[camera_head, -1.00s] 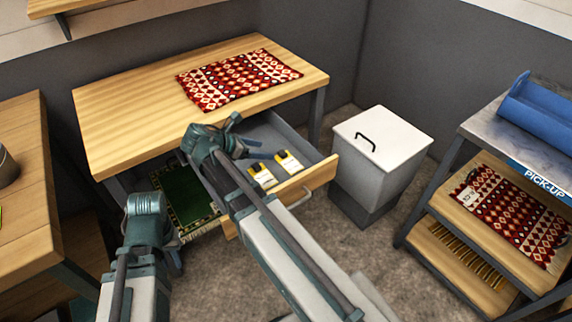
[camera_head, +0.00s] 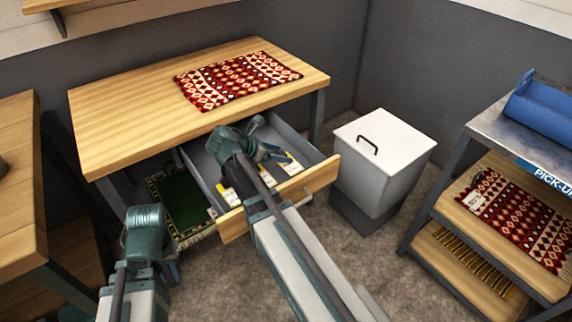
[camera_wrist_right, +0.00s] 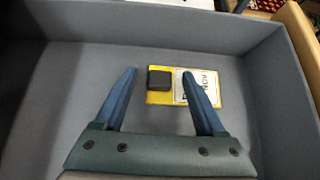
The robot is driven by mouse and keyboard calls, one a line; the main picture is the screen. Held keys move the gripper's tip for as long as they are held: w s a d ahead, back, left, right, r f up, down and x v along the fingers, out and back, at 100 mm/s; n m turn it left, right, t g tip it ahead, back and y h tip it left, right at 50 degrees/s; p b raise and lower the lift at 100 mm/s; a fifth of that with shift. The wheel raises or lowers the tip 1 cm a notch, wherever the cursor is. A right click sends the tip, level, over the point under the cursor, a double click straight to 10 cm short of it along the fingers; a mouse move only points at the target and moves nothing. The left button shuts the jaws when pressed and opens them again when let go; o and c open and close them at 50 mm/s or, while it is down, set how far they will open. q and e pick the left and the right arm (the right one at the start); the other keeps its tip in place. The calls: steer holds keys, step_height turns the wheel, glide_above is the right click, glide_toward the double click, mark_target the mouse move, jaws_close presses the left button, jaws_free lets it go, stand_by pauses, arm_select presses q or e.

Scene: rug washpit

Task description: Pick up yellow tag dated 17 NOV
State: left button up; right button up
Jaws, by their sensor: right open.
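Yellow tags with white labels and dark blocks lie in the open drawer (camera_head: 321,179) in the head view. One tag (camera_head: 230,197) shows left of my right arm; another tag (camera_head: 291,164) shows right of it, partly covered by my gripper. My right gripper (camera_head: 266,139) is over the drawer, open and empty. In the right wrist view, one yellow tag (camera_wrist_right: 164,97) with a black block lies flat on the drawer floor, between and just beyond the fingers. Its sideways print is too small to read a date. My left gripper (camera_head: 146,222) is low at the left; its fingers are hidden.
The drawer's walls (camera_wrist_right: 285,80) surround the right gripper's area. A wooden tabletop (camera_head: 150,105) with a red patterned rug (camera_head: 237,80) is above the drawer. A white lidded bin (camera_head: 384,140) stands right of it, and a pick-up shelf (camera_head: 505,135) is further right.

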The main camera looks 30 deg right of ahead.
steer(key=shift+r, duration=0.1)
steer(key=shift+c, duration=0.3)
jaws_close()
step_height(320, 180, up, 10)
steer(key=p, duration=1)
